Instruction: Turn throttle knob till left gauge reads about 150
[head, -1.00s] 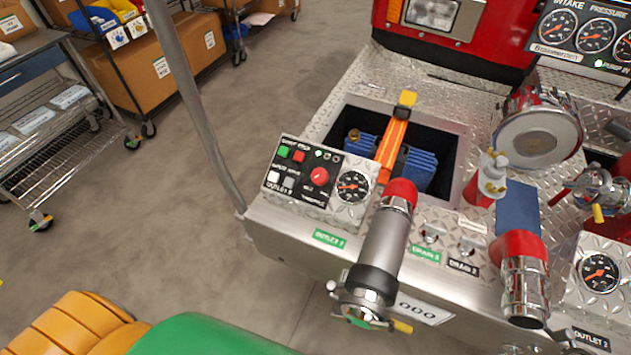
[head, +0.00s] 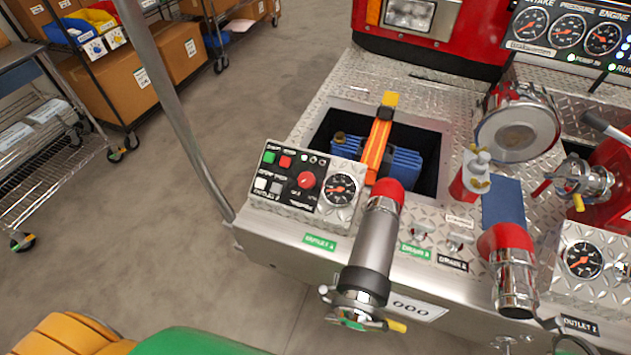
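The red throttle knob (head: 306,180) sits on a black control panel (head: 270,190) at the left end of the bumper. The round left gauge (head: 340,189) is just right of the knob, with a black face; its reading is too small to tell. A second gauge (head: 582,260) is at the right by the other outlet. Neither of my grippers shows in the head view.
A large outlet pipe with red collar (head: 375,245) stands right of the panel. An open well (head: 330,125) with blue hose and an orange strap (head: 377,145) lies behind. A grey pole (head: 175,105) rises left. Green and red buttons (head: 277,159) sit near the knob.

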